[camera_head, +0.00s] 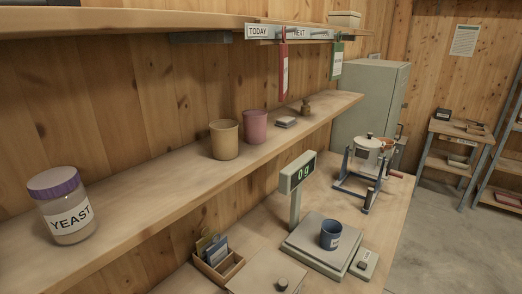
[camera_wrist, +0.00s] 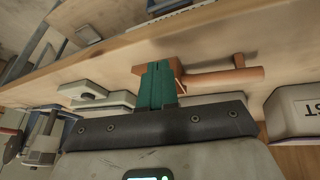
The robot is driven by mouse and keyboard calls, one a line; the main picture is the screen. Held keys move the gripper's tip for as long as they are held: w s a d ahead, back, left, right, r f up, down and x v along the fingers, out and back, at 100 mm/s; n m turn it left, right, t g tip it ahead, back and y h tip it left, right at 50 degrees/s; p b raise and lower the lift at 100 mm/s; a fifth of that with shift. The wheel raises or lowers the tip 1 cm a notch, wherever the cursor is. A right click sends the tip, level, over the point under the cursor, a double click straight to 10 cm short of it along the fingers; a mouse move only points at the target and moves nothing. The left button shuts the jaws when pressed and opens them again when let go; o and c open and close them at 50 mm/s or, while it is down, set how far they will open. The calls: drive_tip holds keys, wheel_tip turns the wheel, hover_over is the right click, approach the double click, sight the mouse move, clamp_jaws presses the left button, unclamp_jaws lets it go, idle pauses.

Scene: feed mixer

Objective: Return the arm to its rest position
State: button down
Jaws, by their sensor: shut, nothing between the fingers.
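My gripper (camera_wrist: 156,72) shows in the wrist view as teal fingers above a dark bolted bar, shut with nothing held. An orange-brown shape (camera_wrist: 225,77) lies beside the fingertips; I cannot tell what it is. A wooden shelf or bench edge runs behind the fingers. My arm and gripper do not show in the head view, so the arm's full pose is hidden.
The wall shelf (camera_head: 150,180) holds a yeast jar (camera_head: 67,206), a yellow cup (camera_head: 224,139) and a pink cup (camera_head: 255,125). Below are a scale (camera_head: 313,257) with a blue cup (camera_head: 331,235), its display post (camera_head: 297,173) and a mixer (camera_head: 367,158). Open floor (camera_head: 440,240) lies right.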

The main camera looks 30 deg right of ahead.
drive_tip(key=s+a+f+m+g, duration=0.15)
drive_tip(key=s+a+g, duration=0.25)
drive_tip(key=s+a, duration=0.7)
drive_tip(key=shift+m+y, duration=0.3)
drive_tip(key=shift+m, duration=0.25)
drive_tip(key=shift+w+a+f+b, duration=0.2)
drive_tip(key=shift+a+f+b, duration=0.15)
drive_tip(key=shift+f+b, duration=0.5)
drive_tip(key=shift+w+a+f+b, duration=0.2)
drive_tip(key=shift+a+f+b, duration=0.2)
drive_tip(key=shift+f+b, duration=0.4)
drive_tip(key=shift+w+a+f+b, duration=0.2)
drive_tip(key=shift+a+f+b, duration=0.15)
drive_tip(key=shift+f+b, duration=0.45)
